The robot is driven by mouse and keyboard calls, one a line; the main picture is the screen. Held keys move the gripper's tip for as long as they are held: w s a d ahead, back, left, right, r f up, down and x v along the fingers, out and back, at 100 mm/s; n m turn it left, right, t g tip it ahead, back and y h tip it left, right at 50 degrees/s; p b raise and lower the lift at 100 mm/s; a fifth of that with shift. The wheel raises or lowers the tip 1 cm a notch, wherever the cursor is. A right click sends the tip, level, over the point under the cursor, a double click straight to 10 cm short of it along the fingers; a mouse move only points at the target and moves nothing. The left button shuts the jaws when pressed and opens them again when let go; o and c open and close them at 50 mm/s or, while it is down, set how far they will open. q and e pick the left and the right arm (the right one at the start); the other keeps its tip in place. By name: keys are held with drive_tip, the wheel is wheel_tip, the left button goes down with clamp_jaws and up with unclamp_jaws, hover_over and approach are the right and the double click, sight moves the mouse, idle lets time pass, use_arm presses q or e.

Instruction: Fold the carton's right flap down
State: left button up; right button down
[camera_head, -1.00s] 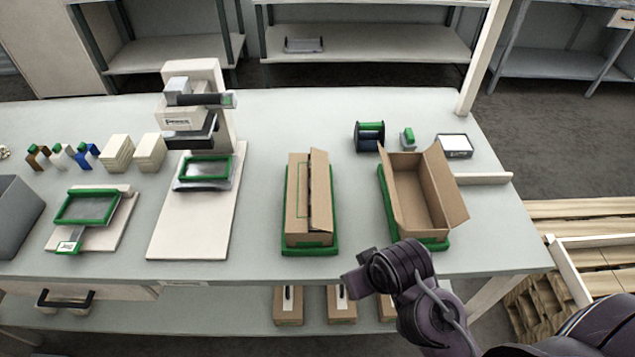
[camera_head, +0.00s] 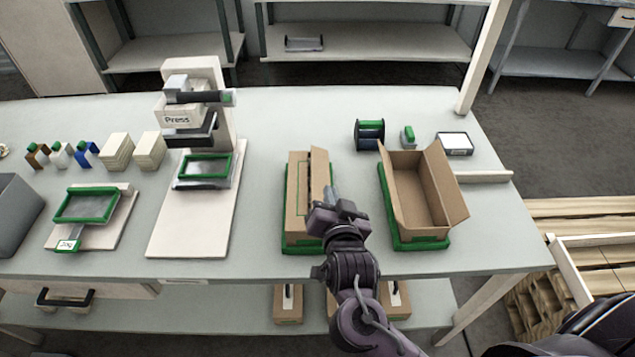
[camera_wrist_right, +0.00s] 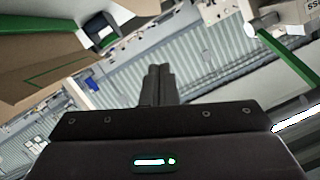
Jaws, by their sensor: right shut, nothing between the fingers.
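The brown carton (camera_head: 298,180) in the middle of the bench sits on a green-edged base. Its left flap lies folded over the top. Its right flap (camera_head: 319,172) stands up along the right side, its near end hidden behind my gripper. My right gripper (camera_head: 331,192) is shut and empty, with its fingertips just right of this flap; I cannot tell whether they touch it. The wrist view shows the closed fingers (camera_wrist_right: 158,72) and a brown carton surface (camera_wrist_right: 40,62) at upper left. My left gripper is out of view.
A second carton (camera_head: 405,205), open at the top, stands on a green base (camera_head: 442,243) to the right. A dark spool (camera_head: 369,134) stands behind. The press (camera_head: 192,130) is to the left. The bench behind the middle carton is clear.

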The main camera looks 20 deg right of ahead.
drive_tip(key=b, duration=0.5)
hover_over(317, 189)
drive_tip(key=s+d, duration=0.1)
drive_tip(key=d, duration=0.1)
drive_tip(key=f, duration=0.2)
drive_tip(key=shift+a+f, duration=0.2)
drive_tip(key=shift+f, duration=0.1)
drive_tip(key=shift+w+a+f+b, duration=0.15)
drive_tip(key=shift+w+f+b, duration=0.1)
drive_tip(key=shift+f+b, duration=0.3)
drive_tip(key=shift+w+a+f+b, duration=0.1)
drive_tip(key=shift+w+f+b, duration=0.15)
drive_tip(key=shift+f+b, duration=0.3)
drive_tip(key=shift+a+f+b, duration=0.5)
drive_tip(key=shift+b, duration=0.25)
